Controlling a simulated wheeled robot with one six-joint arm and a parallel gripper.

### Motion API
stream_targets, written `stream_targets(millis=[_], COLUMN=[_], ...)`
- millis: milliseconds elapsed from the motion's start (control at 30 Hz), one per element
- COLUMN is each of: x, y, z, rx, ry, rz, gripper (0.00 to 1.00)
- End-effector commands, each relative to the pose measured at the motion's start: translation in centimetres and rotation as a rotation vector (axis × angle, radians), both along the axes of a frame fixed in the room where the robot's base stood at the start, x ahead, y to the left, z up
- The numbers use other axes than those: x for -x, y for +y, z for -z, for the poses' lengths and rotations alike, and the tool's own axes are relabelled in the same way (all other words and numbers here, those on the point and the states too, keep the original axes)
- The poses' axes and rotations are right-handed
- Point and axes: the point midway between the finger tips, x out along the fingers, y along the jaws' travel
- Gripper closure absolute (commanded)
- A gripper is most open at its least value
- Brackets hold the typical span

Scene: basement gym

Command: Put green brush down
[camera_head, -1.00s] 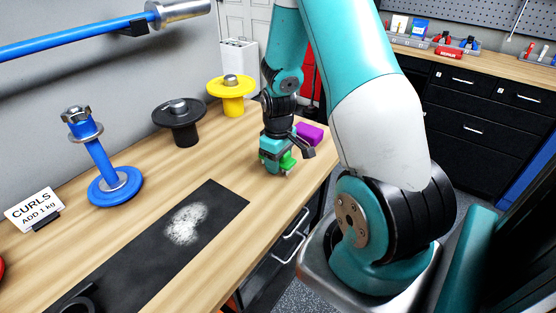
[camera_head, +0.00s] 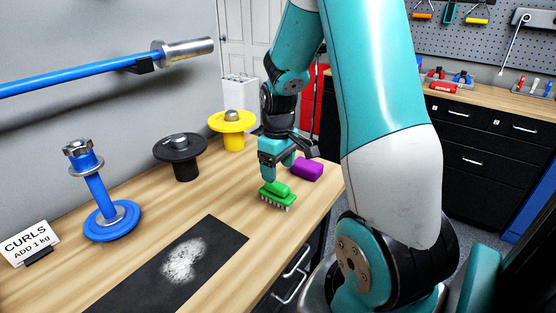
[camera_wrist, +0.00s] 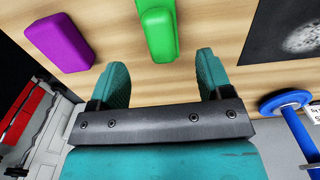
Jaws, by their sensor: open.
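The green brush (camera_head: 277,195) rests on the wooden bench top, bristles down, near the bench's right edge in the head view. It also shows in the wrist view (camera_wrist: 159,30), ahead of the fingers and apart from them. My gripper (camera_head: 277,172) is open and empty, just above and behind the brush. In the wrist view the two teal fingers (camera_wrist: 163,75) stand wide apart with bare wood between them.
A purple block (camera_head: 306,169) lies close to the right of my gripper. A black mat (camera_head: 225,240) with white powder lies in front. Yellow (camera_head: 233,130), black (camera_head: 179,160) and blue (camera_head: 110,215) weight stands line the wall. A blue bar (camera_head: 80,78) hangs above.

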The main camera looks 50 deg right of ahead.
Motion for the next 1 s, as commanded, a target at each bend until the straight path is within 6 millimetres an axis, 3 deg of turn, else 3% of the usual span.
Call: stream_targets(millis=[100,267,367,467,567,600,700,833,900,1000], x=[0.0,0.0,-0.2,-0.6,0.6,1.8,6.0,11.5,13.5,14.8], y=[0.0,0.0,1.3,6.1,14.0,17.2,24.1,29.2,30.5,31.3], z=[-1.7,-2.6,-3.2,-5.1,-7.8,-8.9,-11.0,-12.6,-13.0,-13.2], rx=[0.002,0.000,-0.008,-0.043,-0.111,-0.145,-0.230,-0.314,-0.339,-0.355], ry=[-0.002,0.000,-0.010,-0.047,-0.094,-0.106,-0.120,-0.109,-0.101,-0.092], rz=[0.000,0.000,-0.017,-0.082,-0.187,-0.235,-0.349,-0.462,-0.498,-0.519], gripper=[0.27,0.27,0.27,0.27,0.27,0.27,0.27,0.27,0.27,0.27])
